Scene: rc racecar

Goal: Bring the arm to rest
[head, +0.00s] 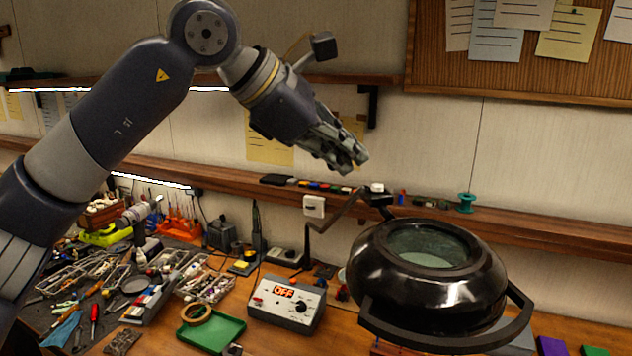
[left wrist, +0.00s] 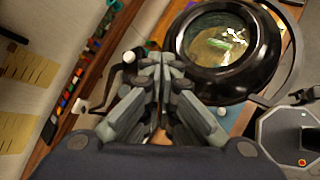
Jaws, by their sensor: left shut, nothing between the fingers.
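My left gripper (head: 350,158) is raised above the bench, in front of the wall and the wooden shelf. Its fingers are together with nothing between them. The left wrist view shows the same closed fingers (left wrist: 158,62) from behind. The left arm comes in from the left of the head view and bends at the top. The gripper is up and to the left of a black magnifier lamp (head: 435,285), apart from it in the head view. My right gripper does not show in either view.
The magnifier lamp also shows in the left wrist view (left wrist: 262,62), close beside the fingers. On the bench are a soldering station (head: 287,305) reading OFF, a green tray (head: 228,333) and many tools. A shelf (head: 540,226) with small items runs along the wall.

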